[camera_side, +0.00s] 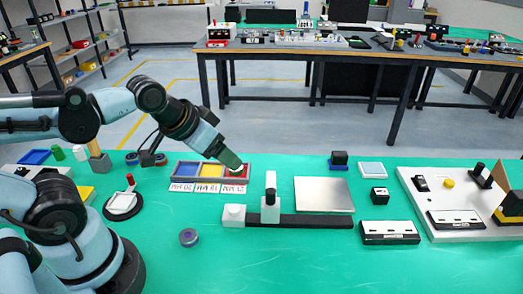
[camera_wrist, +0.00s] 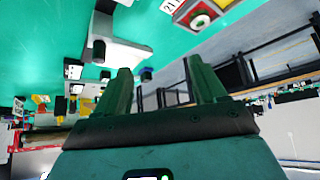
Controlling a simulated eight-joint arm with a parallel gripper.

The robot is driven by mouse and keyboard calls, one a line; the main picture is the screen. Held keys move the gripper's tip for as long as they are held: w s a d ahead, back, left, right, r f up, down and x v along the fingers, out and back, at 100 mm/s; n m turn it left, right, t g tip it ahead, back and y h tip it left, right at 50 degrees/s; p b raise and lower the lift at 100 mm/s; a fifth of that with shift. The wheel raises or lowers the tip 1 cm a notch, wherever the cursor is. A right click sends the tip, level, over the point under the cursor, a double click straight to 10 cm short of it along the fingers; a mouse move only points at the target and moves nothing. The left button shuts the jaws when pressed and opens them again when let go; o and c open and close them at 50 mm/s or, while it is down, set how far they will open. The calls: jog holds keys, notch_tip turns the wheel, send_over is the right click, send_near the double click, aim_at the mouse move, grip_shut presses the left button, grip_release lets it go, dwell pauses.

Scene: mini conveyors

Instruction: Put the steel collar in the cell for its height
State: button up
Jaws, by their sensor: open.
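A tray with blue (camera_side: 187,170), yellow (camera_side: 211,171) and red (camera_side: 230,179) cells stands on the green mat, with white number labels (camera_side: 207,188) along its front. In the wrist view a pale ring, apparently the steel collar (camera_wrist: 200,20), lies flat in the red cell at the top edge. In the side view it is mostly hidden by my gripper. My gripper (camera_side: 238,166) is tilted down just over the red cell. In the wrist view my gripper (camera_wrist: 158,65) has its fingers spread with nothing between them; the collar is beyond them.
A measuring stand (camera_side: 270,208) with a dark rail (camera_side: 315,221) stands right of the tray. A steel plate (camera_side: 323,195) lies behind the rail. A small grey-purple disc (camera_side: 189,237) sits on the front mat. A white board (camera_side: 455,205) with parts is at right.

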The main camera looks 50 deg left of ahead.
dwell(0.4)
jog(key=n+g, duration=0.7)
jog(key=n, duration=1.3)
send_over(188, 236)
jog(key=shift+w+d+f, duration=0.1)
jog(key=shift+d+f, duration=0.05)
jog(key=shift+f, duration=1.2)
jog(key=shift+w+d+f, duration=0.1)
jog(key=shift+d+f, duration=0.05)
jog(key=shift+f, duration=1.15)
jog(key=shift+w+d+f, duration=0.1)
jog(key=shift+d+f, duration=0.05)
jog(key=shift+f, duration=1.2)
jog(key=shift+s+a+f, duration=0.1)
jog(key=shift+a+f, duration=0.15)
jog(key=shift+f, duration=0.6)
jog(key=shift+s+a+f, duration=0.1)
jog(key=shift+a+f, duration=0.1)
jog(key=shift+f, duration=1.75)
jog(key=shift+c, duration=0.4)
